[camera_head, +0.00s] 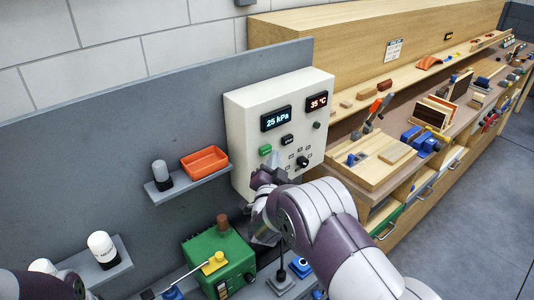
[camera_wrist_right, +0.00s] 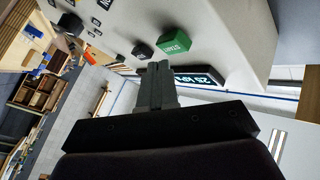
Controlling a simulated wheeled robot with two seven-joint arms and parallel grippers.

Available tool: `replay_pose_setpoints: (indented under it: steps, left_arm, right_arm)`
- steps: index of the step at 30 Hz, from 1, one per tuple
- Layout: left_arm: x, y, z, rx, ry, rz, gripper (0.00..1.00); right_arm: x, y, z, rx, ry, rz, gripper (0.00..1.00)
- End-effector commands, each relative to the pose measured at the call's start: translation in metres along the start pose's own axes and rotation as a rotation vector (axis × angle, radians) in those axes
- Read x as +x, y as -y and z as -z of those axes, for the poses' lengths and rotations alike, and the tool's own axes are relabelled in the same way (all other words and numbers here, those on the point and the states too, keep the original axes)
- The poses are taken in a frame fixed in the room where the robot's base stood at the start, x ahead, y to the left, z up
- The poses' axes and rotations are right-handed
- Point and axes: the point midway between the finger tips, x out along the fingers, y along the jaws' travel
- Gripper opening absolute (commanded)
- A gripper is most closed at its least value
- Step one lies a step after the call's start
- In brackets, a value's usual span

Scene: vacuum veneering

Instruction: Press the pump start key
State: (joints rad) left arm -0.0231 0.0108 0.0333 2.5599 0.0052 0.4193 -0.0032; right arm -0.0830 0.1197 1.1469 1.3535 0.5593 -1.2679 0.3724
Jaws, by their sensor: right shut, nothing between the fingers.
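The white control panel (camera_head: 247,105) is mounted on the grey wall board, with displays reading 25 kPa and 35 °C. Its green start key (camera_head: 265,150) shows below the pressure display; in the right wrist view the green key (camera_wrist_right: 174,41) is marked START. My right gripper (camera_head: 273,158) is in front of the panel, just right of and below the green key. In the right wrist view its fingers (camera_wrist_right: 158,68) are together and empty, close to the green key and a black key (camera_wrist_right: 142,49). Whether they touch either key cannot be told. My left gripper is out of view.
A dark knob (camera_head: 303,161) sits on the panel's lower right. A shelf with an orange tray (camera_head: 205,161) is left of the panel. A green pump unit (camera_head: 218,262) stands below. A wooden workbench (camera_head: 385,160) with tools and blocks runs along the right.

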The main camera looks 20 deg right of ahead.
Motion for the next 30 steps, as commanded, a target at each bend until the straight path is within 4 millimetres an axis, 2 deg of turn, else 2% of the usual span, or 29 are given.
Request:
replay_pose_setpoints:
  steps: [2,30]
  left_arm:
    - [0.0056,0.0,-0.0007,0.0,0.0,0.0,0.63]
    - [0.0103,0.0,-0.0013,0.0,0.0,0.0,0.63]
  right_arm:
    - [0.0019,0.0004,-0.0035,0.0,-0.001,0.001,0.0]
    - [0.0077,0.0053,-0.006,0.001,-0.001,0.0,0.0]
